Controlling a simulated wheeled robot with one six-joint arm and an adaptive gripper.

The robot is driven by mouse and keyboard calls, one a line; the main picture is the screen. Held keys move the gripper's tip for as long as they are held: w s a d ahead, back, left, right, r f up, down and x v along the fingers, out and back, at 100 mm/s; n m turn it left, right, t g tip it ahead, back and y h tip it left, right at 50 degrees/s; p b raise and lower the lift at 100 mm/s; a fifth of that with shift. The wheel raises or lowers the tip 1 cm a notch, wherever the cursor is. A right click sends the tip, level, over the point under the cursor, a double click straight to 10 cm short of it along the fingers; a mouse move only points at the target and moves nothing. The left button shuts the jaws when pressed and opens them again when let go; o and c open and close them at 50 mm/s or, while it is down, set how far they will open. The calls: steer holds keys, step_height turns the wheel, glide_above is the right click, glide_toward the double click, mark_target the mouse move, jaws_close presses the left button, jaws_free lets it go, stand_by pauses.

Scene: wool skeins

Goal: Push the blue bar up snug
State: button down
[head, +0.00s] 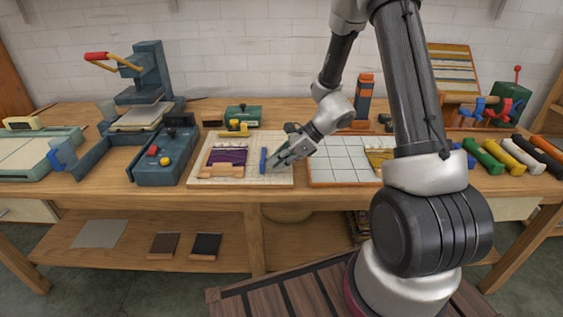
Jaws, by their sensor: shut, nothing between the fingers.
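The blue bar (263,160) is a short, narrow piece standing lengthwise on a pale gridded board (279,179) at the middle of the bench. Just left of it on the same board lies a purple woven piece (228,156) in a wooden frame, with a bare gap between the two. My gripper (271,163) is shut and empty, low over the board at the right side of the blue bar. I cannot tell whether its fingertips touch the bar.
A blue-grey box with knobs (163,171) stands left of the board. A white-tiled panel (340,173) lies to its right. A green device (242,114) and a yellow piece (234,129) are behind. Coloured rolls (500,155) lie far right.

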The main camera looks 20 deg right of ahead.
mark_target(261, 161)
steer(key=shift+w+a, duration=0.3)
steer(key=shift+a, duration=0.55)
steer(key=shift+w+a, duration=0.25)
steer(key=shift+a, duration=0.55)
steer(key=shift+w+a, duration=0.3)
steer(key=shift+a, duration=0.55)
